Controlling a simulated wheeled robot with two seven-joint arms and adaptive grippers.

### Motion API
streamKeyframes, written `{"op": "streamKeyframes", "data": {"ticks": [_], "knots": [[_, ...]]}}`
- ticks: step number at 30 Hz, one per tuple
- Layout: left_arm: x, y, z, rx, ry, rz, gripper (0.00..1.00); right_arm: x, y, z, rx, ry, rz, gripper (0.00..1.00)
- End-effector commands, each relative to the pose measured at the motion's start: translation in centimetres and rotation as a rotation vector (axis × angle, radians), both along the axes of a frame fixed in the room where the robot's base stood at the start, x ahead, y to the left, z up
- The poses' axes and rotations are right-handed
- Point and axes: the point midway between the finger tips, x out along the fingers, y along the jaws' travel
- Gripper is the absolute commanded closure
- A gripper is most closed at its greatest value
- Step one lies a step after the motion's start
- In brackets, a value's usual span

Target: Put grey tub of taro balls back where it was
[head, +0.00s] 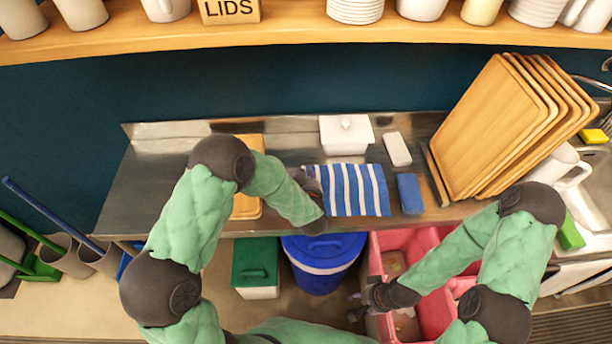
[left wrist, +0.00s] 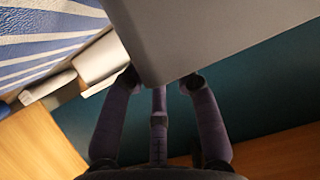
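A plain grey block-like surface (left wrist: 215,30), which looks like the grey tub, fills the upper middle of the left wrist view. Its corner lies between the two fingertips of my left gripper (left wrist: 162,80). The fingertips are apart and partly hidden at its edges. I cannot tell whether they grip it. In the head view the left gripper (head: 308,182) is over the counter, at the left edge of the striped towel; my arm hides much there, and the tub is not clearly visible. My right gripper (head: 358,304) is low, beside the pink bin, apparently empty, its fingers spread.
A white lidded tub (head: 345,134), a white block (head: 397,149), the striped towel (head: 358,189) and a blue block (head: 410,193) occupy the counter. Wooden trays (head: 500,130) lean at right. The green box (head: 256,265), blue bucket (head: 323,260) and pink bin (head: 437,310) stand below the front edge.

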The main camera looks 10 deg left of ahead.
Motion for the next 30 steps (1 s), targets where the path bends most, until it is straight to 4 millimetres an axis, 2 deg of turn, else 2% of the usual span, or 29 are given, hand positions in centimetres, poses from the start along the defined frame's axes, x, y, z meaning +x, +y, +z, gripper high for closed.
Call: {"op": "streamKeyframes", "data": {"ticks": [8, 13, 24, 30], "knots": [[0.0, 0.0, 0.2, 0.0, 0.0, 0.0, 0.7, 0.0, 0.0, 0.2, 0.0, 0.0, 0.0, 0.6], [0.0, 0.0, 1.5, 0.0, 0.0, 0.0, 0.7, 0.0, 0.0, 1.3, 0.0, 0.0, 0.0, 0.6], [-6.6, -2.3, 4.3, 0.0, -0.001, -0.005, 0.7, 0.0, 0.0, 2.0, 0.0, 0.0, 0.0, 0.6], [-9.3, -3.1, 5.5, 0.0, -0.001, -0.003, 0.7, 0.0, 0.0, 2.4, 0.0, 0.0, 0.0, 0.6]]}}
